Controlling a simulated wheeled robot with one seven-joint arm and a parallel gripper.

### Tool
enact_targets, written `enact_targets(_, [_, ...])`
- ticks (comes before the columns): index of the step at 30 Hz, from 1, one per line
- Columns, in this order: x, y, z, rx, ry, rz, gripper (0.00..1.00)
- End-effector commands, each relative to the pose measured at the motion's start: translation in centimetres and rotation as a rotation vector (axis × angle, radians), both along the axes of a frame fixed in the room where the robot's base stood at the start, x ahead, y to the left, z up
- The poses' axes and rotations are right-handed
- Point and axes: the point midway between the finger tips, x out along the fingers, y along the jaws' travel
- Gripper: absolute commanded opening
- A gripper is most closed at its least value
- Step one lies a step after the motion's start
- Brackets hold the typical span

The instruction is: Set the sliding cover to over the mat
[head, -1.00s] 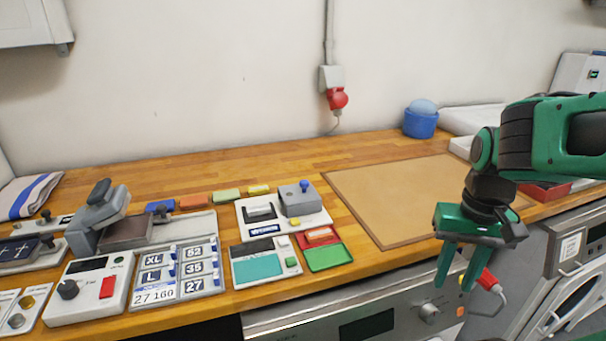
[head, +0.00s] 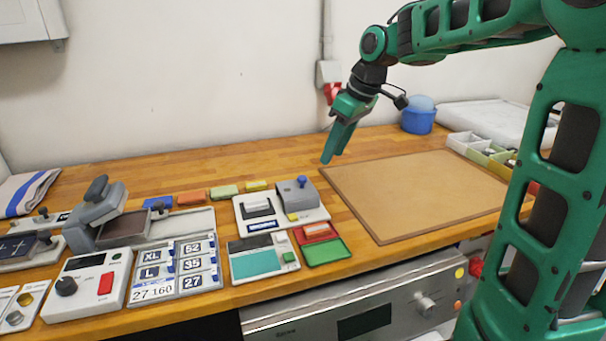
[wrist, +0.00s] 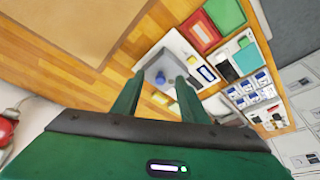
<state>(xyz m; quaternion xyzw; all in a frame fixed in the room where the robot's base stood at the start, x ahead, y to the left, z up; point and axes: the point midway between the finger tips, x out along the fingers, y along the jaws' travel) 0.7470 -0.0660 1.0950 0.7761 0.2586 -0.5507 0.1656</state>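The sliding cover (head: 300,199) is a grey block with a blue knob (head: 302,182). It sits at the right end of a white base plate (head: 285,221); a dark recess with a white piece (head: 259,207) lies uncovered to its left. A large tan mat (head: 415,192) lies flat on the counter to the right, clear of the cover. My gripper (head: 335,158) is open and empty, above the counter behind and right of the cover. In the wrist view the cover (wrist: 172,66) and knob (wrist: 161,78) show between my fingertips (wrist: 158,95), apart from them.
A red and green pad case (head: 325,250) and a teal-screened device (head: 258,262) lie in front of the plate. Coloured blocks (head: 224,192) line its back left. A grey stamp press (head: 97,215) stands left. A blue tub (head: 419,118) stands behind the mat.

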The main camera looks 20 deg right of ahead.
Motion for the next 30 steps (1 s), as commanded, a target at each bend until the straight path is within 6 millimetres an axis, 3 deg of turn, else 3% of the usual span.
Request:
enact_targets(3, [2.4,1.7,0.7,0.006,-0.035,0.109,0.40])
enact_targets(8, [3.4,2.8,0.6,0.011,-0.053,0.162,0.40])
enact_targets(22, [5.3,4.9,-6.3,0.010,-0.049,0.164,0.40])
enact_targets(30, [6.0,5.6,-8.7,0.010,-0.050,0.162,0.40])
